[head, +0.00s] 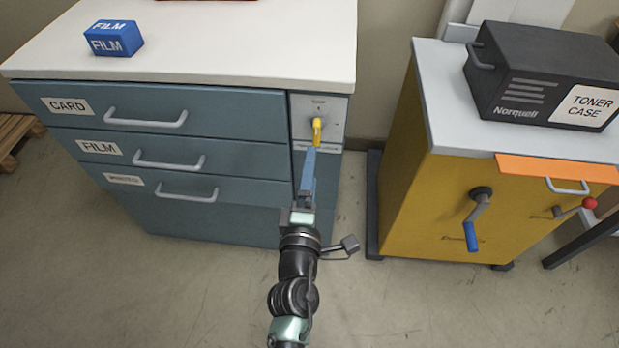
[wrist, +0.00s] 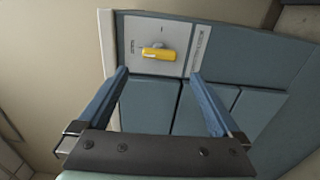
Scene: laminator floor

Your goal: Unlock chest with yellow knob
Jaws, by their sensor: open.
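The chest (head: 232,163) is a teal drawer cabinet with a white top. Its yellow knob (head: 317,131) sits on a grey lock plate (head: 332,107) at the upper right of the front. In the head view the knob's handle looks about upright. In the wrist view the yellow knob (wrist: 158,54) lies sideways across the picture, just beyond and between the fingertips. My gripper (head: 309,151) is open and empty, its blue fingers pointing at the plate from just below the knob. The wrist view shows the open gripper (wrist: 158,76) with the knob apart from both fingers. Small print on the plate is unreadable.
Drawers labelled CARD and FILM have grey bar handles (head: 145,118). A blue FILM box (head: 114,39) stands on top. To the right, a yellow cabinet (head: 430,190) with a blue-handled crank (head: 473,229) bears a black toner case (head: 540,75). A floor gap separates the cabinets.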

